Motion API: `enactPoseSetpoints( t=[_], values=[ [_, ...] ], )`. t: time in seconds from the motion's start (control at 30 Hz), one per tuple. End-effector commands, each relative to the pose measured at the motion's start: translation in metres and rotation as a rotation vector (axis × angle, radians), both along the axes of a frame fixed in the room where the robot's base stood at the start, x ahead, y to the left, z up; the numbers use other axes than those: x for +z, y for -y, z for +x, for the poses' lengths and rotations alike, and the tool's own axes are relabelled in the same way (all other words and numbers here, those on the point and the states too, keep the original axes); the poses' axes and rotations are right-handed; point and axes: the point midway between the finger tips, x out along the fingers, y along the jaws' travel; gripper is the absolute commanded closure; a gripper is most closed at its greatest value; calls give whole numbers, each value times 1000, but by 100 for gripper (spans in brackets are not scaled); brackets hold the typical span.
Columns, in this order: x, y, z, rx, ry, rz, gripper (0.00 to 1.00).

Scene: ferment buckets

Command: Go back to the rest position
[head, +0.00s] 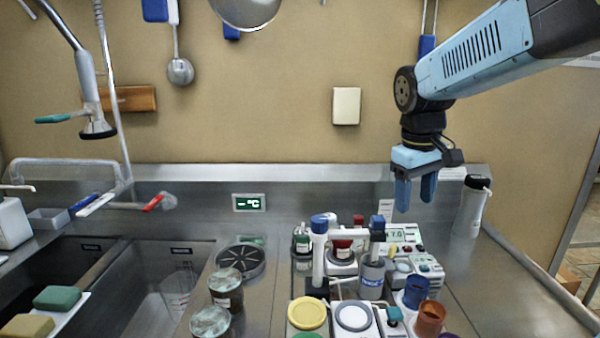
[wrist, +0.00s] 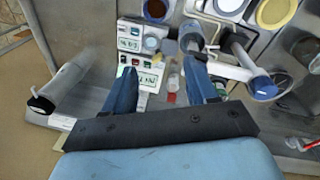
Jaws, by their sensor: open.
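My gripper (head: 416,192) hangs from the blue arm at the upper right in the head view, fingers pointing down. It is above the back right of the steel counter, over the instruments. In the wrist view its two blue fingers (wrist: 163,95) are spread apart with nothing held between them. A small vial with a red base (wrist: 172,90) shows below the gap between the fingers, apart from them.
Meters (head: 405,233), a stand with a white post (head: 318,258), and blue and copper-coloured cups (head: 431,318) crowd the counter below. Two sinks (head: 165,300) are at left. The counter's right side is clear.

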Motion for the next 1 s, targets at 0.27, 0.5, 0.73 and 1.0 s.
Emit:
enactPoseSetpoints(
  t=[0.27,0.5,0.73,1.0],
  values=[
    [6,4,-49,-124,148,65,43],
    [4,6,-88,-230,271,128,43],
    [-2,6,-116,-315,367,183,43],
    [-6,7,-127,-352,407,209,43]
  ],
)
